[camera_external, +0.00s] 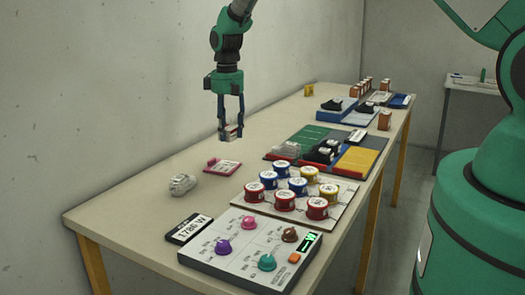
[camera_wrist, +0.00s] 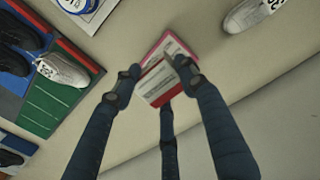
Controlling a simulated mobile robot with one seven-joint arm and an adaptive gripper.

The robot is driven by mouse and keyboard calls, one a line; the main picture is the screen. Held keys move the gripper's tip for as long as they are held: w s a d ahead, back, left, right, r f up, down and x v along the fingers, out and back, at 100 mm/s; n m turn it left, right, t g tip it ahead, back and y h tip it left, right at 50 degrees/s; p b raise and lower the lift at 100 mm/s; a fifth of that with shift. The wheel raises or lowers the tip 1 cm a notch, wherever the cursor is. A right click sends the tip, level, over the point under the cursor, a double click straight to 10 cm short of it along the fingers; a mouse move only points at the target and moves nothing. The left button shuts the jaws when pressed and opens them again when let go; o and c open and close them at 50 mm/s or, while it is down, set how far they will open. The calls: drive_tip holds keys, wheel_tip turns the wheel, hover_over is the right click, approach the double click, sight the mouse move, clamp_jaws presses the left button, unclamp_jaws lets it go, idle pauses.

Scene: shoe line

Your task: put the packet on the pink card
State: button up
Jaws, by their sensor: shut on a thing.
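My gripper (camera_external: 230,136) is shut on the packet (camera_external: 234,131), a small white and red item, and holds it above the table. In the wrist view, the red and white packet (camera_wrist: 158,88) sits between the fingertips of my gripper (camera_wrist: 157,76). The pink card (camera_external: 223,167) lies flat on the table below the gripper, with a white label area and a small pink piece at its left end. In the wrist view, the pink card (camera_wrist: 169,41) shows partly behind the packet, which hides much of it.
A white shoe (camera_external: 183,184) lies left of the card. A board of red, blue and yellow tins (camera_external: 246,210) and a panel with coloured knobs (camera_external: 225,257) stand nearer the camera. Coloured mats (camera_external: 361,158) with shoes lie to the right. Bare table surrounds the card.

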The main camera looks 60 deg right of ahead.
hover_over(230, 168)
drive_tip(key=shift+f, duration=2.8)
drive_tip(key=shift+f, duration=0.1)
drive_tip(key=shift+f, duration=2)
drive_tip(key=shift+f, duration=0.15)
drive_tip(key=o, duration=1.2)
drive_tip(key=shift+r+p, duration=0.2)
drive_tip(key=shift+p, duration=0.1)
drive_tip(key=shift+r+b, duration=0.35)
drive_tip(key=shift+r, duration=5.65)
